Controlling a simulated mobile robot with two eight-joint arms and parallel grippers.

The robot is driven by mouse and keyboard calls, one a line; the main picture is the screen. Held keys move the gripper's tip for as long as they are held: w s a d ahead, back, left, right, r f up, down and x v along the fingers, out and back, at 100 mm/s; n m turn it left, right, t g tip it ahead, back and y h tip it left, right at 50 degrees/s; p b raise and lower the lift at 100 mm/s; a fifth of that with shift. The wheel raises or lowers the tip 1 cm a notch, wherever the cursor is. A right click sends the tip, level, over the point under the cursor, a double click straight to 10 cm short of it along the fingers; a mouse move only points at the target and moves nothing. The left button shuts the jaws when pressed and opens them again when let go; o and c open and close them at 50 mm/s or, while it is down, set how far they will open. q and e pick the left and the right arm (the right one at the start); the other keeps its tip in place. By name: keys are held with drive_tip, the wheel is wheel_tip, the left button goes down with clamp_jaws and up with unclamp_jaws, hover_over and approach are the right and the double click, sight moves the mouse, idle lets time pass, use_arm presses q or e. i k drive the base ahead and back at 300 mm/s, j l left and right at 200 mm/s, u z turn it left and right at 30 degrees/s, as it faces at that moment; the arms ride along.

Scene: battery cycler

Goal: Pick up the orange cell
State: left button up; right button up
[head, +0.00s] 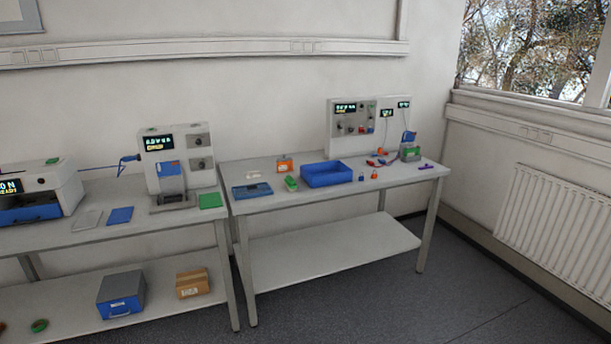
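An orange block-like thing (285,164) with a pale label stands at the back left of the right-hand table (265,206); it may be the orange cell. A much smaller orange thing (374,174) stands near that table's front edge, right of the blue tray (328,174). More small orange pieces (379,151) lie behind it, near the cycler panel. At this distance I cannot tell for certain which one is the cell. Neither of my grippers is in view.
A green block (291,183), a flat blue case (252,191) and a purple piece (426,167) lie on the right-hand table. Left of it, another table holds a white press-like machine (181,143) and a green pad (211,200). Dark floor (400,300) in front is clear.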

sight(285, 165)
drive_tip(key=i, duration=1.65)
